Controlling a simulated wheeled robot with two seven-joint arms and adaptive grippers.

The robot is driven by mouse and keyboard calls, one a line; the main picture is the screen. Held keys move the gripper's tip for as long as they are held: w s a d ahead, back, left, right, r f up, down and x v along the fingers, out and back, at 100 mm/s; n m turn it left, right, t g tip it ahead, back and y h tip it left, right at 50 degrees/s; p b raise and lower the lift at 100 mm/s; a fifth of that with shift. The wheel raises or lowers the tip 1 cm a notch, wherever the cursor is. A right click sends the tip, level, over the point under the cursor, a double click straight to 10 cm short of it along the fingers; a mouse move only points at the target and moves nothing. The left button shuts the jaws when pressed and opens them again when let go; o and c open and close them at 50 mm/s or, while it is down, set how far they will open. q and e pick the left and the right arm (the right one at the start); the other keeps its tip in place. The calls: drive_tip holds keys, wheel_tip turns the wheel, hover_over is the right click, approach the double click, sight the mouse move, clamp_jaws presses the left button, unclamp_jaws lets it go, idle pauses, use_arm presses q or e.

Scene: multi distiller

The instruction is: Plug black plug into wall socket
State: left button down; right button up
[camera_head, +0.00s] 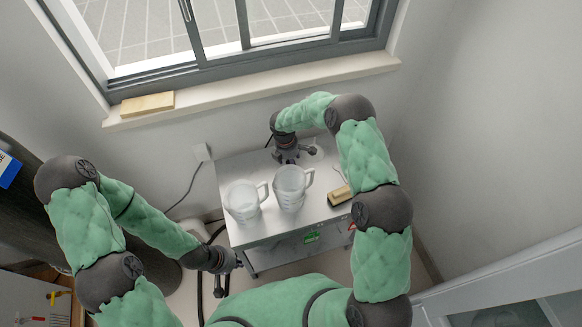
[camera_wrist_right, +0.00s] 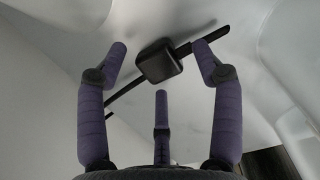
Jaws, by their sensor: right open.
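A black block-shaped plug (camera_wrist_right: 158,62) shows in the right wrist view, on or against a pale surface, with a dark cord or strip running past it. My right gripper (camera_head: 296,157) is open at the back of the small table. In its wrist view the fingers (camera_wrist_right: 161,52) are spread on either side of the plug, with no clear contact. The plug is not clearly visible in the head view. A white socket-like fitting (camera_head: 202,152) is on the wall left of the table, with a dark cord hanging from it. My left gripper (camera_head: 236,263) is low, left of the table's front; its jaws are unclear.
Two clear jugs, left (camera_head: 242,201) and right (camera_head: 292,187), stand on the metal table (camera_head: 262,232), in front of my right gripper. A tan-and-dark block (camera_head: 340,195) lies at the table's right edge. A window sill (camera_head: 250,92) runs behind.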

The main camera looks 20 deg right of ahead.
drive_tip(key=shift+d+f, duration=0.1)
drive_tip(key=shift+f, duration=0.3)
drive_tip(key=c, duration=1.1)
wheel_tip(320, 180, up, 10)
drive_tip(key=p, duration=0.3)
drive_tip(key=shift+r, duration=0.15)
